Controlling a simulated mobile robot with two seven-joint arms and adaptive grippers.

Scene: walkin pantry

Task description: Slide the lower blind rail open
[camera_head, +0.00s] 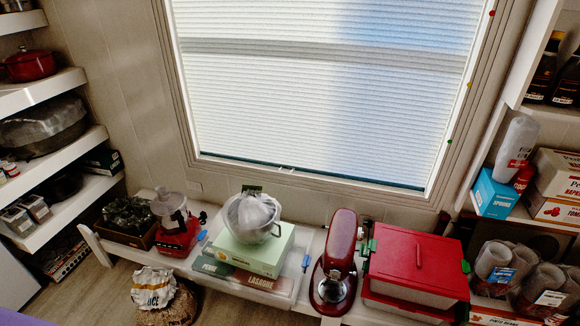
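A white pleated blind (310,105) covers the window in the upper middle of the head view. Its lower rail (350,179) is a thin strip along the bottom edge of the blind, just above the bottom of the window frame. A small pale tab (287,169) shows near the middle of that edge. The blind hangs down to the frame, with only a narrow dark line along the bottom. A grey horizontal band (330,50) crosses the blind higher up. Neither of my grippers is in view.
A low white bench (98,243) below the window holds a red food processor (178,236), a bowl on boxes (252,218), a red stand mixer (335,262) and a red-lidded bin (417,262). Stocked shelves flank both sides. A bag (156,290) stands on the floor.

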